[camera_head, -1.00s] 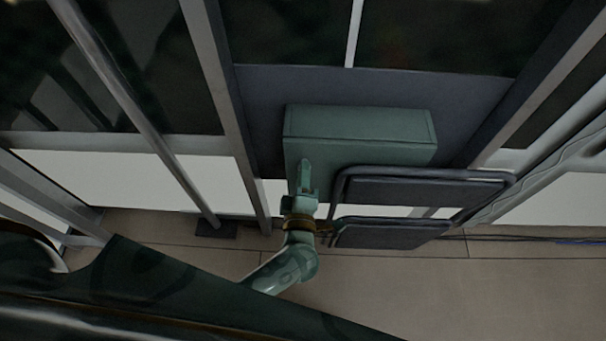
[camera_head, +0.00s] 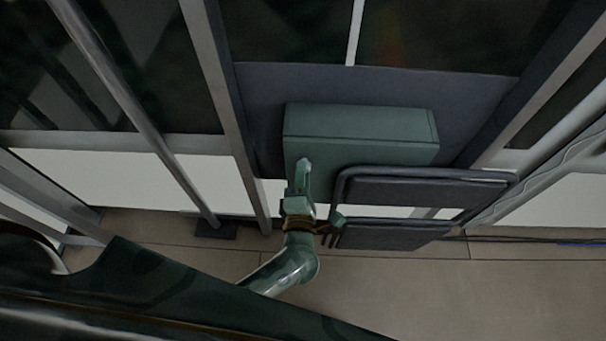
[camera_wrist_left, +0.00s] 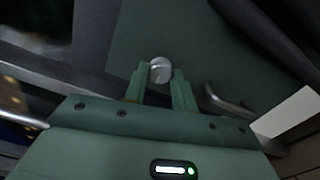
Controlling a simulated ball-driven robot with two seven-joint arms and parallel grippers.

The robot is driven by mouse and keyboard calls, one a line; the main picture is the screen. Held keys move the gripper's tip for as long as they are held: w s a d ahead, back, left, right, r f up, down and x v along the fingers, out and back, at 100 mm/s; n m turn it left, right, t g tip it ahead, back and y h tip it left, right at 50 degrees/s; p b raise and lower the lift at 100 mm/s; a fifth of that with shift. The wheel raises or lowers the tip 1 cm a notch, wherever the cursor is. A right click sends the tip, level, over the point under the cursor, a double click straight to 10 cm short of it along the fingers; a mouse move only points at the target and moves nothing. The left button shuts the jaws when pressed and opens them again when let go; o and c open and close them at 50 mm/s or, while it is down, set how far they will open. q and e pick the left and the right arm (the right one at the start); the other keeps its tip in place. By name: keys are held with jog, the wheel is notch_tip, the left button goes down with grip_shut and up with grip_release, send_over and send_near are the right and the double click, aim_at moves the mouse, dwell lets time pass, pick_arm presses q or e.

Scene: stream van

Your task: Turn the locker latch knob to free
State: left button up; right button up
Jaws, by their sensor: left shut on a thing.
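The green locker (camera_head: 362,123) is mounted on a dark panel in the head view. Its front also fills the middle of the left wrist view (camera_wrist_left: 215,50). The round silver latch knob (camera_wrist_left: 160,68) sits on that front. My left gripper (camera_wrist_left: 160,78) is shut on the knob, one finger on each side of it. In the head view my left gripper (camera_head: 304,172) reaches up to the left part of the locker front, and the knob is hidden there. I cannot read the knob's turn position. My right gripper is not in view.
A folding chair with dark panels (camera_head: 425,190) stands close to the right of my left gripper. A curved metal handle (camera_wrist_left: 228,104) is right of the fingers in the wrist view. Metal posts (camera_head: 135,105) rise on the left. Tiled floor (camera_head: 480,290) is clear in front.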

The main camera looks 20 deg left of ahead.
pick_arm(q)
jog(key=shift+f, duration=0.1)
jog(key=o, duration=1)
jog(key=shift+s, duration=0.1)
jog(key=p+v, duration=0.1)
jog(key=v, duration=1.1)
